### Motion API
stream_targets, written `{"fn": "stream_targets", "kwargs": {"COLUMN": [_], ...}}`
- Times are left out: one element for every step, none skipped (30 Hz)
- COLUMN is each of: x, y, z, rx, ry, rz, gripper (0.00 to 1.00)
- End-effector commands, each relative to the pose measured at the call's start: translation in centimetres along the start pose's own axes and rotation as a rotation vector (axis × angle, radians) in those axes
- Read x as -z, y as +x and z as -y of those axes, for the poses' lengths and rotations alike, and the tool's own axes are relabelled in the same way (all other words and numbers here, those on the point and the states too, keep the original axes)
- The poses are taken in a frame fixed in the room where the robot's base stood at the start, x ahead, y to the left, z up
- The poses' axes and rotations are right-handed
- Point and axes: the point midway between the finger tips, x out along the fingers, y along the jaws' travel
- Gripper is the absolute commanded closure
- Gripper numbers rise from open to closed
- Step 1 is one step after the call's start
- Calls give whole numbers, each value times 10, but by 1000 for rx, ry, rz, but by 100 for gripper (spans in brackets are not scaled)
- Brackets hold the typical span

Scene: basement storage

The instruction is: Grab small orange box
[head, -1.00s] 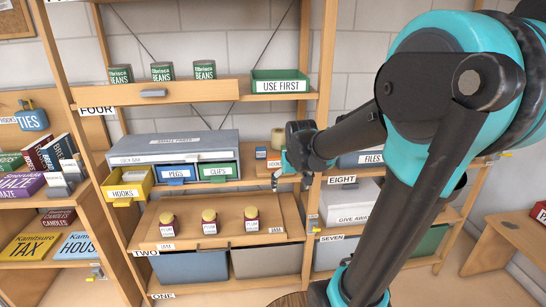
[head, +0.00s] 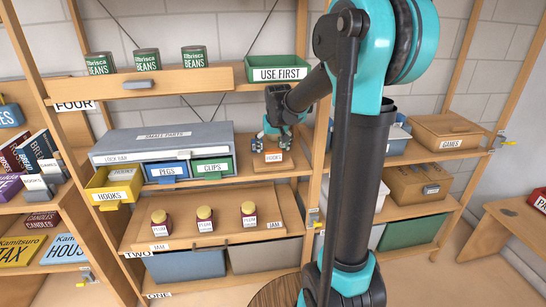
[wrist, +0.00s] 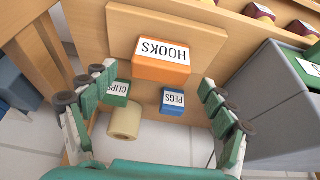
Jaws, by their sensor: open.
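The small orange box (wrist: 160,68), with a white HOOKS label, lies on the wooden shelf in the wrist view, at the top between and just beyond my fingertips. In the head view the small orange box (head: 274,157) sits at the right end of the middle shelf, partly hidden by my gripper (head: 272,138), which is just above and behind its label. In the wrist view my gripper (wrist: 158,78) is open, its fingers spread to left and right with nothing held. I cannot tell whether a finger touches the box.
A small green CLIPS box (wrist: 117,92), a small blue PEGS box (wrist: 173,101) and a cream roll (wrist: 125,121) lie near my fingers. A grey SMALL PARTS cabinet (head: 165,137) stands left on the shelf. A green USE FIRST tray (head: 277,70) is on the shelf above.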

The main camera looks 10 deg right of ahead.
Motion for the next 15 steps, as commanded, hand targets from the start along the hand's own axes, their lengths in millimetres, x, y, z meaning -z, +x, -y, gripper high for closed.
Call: {"fn": "stream_targets", "kwargs": {"x": [0, 0, 0, 0, 0, 0, 0, 0, 0, 0, 0, 0, 0, 0, 0], "y": [8, 11, 15, 18, 20, 22, 22, 23, 23, 23, 23, 23, 23, 23, 23], "z": [0, 0, 0, 0, 0, 0, 0, 0, 0, 0, 0, 0, 0, 0, 0], "rx": [0, 0, 0, 0, 0, 0, 0, 0, 0, 0, 0, 0, 0, 0, 0], "ry": [0, 0, 0, 0, 0, 0, 0, 0, 0, 0, 0, 0, 0, 0, 0], "rz": [0, 0, 0, 0, 0, 0, 0, 0, 0, 0, 0, 0, 0, 0, 0], "gripper": [16, 16, 16, 16, 16, 16, 16, 16, 16, 16, 16, 16, 16, 17, 22]}}
